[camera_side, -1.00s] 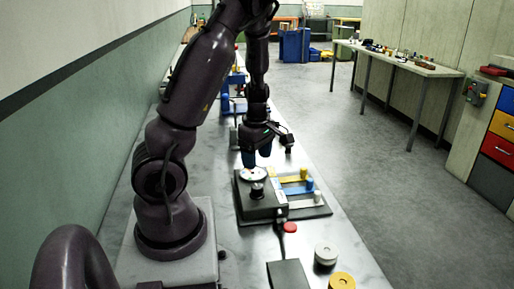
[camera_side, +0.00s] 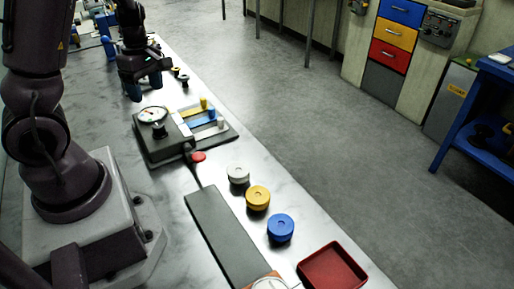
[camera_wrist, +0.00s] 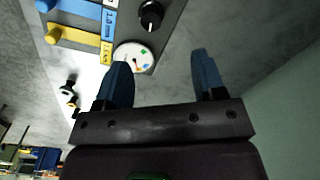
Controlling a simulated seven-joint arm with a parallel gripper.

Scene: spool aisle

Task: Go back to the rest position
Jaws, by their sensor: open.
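My gripper (camera_side: 144,86) hangs over the bench, just above and behind the dark panel box (camera_side: 168,153) in the side view. Its two blue fingers are apart with nothing between them. The fingers look clear of the box, but the exact gap cannot be told.
Yellow, blue and white sliders (camera_side: 212,119) sit beside the box. A red button (camera_side: 198,157), a dark flat slab (camera_side: 228,238), white (camera_side: 238,173), yellow (camera_side: 257,198) and blue (camera_side: 281,228) round pieces and a red tray (camera_side: 331,269) lie nearer. Open floor is right.

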